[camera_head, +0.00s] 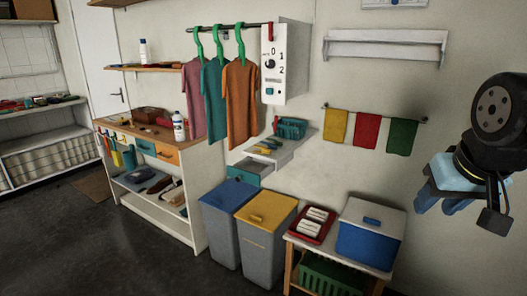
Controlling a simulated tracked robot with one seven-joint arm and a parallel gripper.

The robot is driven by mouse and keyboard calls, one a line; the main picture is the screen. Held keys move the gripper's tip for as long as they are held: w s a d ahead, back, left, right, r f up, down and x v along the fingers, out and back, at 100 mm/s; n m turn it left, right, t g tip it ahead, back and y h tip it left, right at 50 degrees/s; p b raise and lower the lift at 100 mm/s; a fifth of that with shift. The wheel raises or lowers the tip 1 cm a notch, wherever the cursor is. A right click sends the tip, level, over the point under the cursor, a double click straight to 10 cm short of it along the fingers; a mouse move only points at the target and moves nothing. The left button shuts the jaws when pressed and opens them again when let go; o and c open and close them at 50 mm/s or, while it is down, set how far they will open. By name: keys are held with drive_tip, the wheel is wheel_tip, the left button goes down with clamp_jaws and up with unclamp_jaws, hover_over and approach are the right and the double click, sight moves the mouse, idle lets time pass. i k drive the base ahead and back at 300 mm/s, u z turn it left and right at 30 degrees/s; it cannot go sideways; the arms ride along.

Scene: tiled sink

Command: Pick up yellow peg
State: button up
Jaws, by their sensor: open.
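Small yellow pieces (264,149) lie on the white wall shelf (283,157) in the middle of the view. They are too small for me to tell which one is the yellow peg, or whether any is a peg. A teal basket (291,128) stands at the back of the same shelf; its contents are unclear. My gripper (440,206), with light-blue parts at its end, is at the far right, high up and well away from the shelf. It is open, with nothing visible in it.
Pink, teal and orange shirts (240,103) hang left of the shelf, beside a white control box (286,63). Below stand a blue-lidded bin (222,225), a yellow-lidded bin (265,240) and a table with a blue cooler (370,235). Cloths (367,130) hang on the wall rail.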

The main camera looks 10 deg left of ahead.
sight(265, 150)
drive_tip(key=i, duration=0.95)
drive_tip(key=z, duration=0.05)
